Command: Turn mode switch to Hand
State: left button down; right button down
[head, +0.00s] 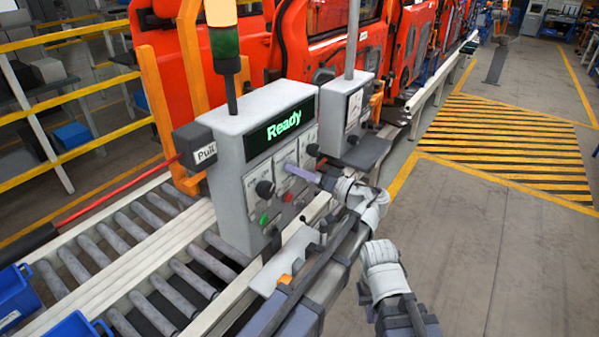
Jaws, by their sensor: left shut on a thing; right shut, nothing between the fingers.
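A grey control box (240,140) stands left of centre with a lit green "Ready" display (285,125). On its face are a black knob (265,188), a green button (264,219), a red button (287,197) and pale label plates, whose print is too small to read. My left gripper (327,182) is at the face, shut on a lavender bar (301,173). The bar's far end meets the middle of the panel; I cannot tell whether it is the mode switch's handle. My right gripper (380,250) is shut and empty, lower right, apart from the box.
A second grey box (352,100) on a post stands close behind on the right. A roller conveyor (120,240) runs on the left, with blue bins (15,295) at the lower left. Orange doors (325,60) hang behind. The floor at right is clear.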

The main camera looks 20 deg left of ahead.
pick_arm(q)
jog(key=shift+m, duration=4.1)
jog(key=shift+c, duration=2.2)
grip_release()
jog(key=shift+d, duration=0.15)
jog(key=shift+o, duration=0.7)
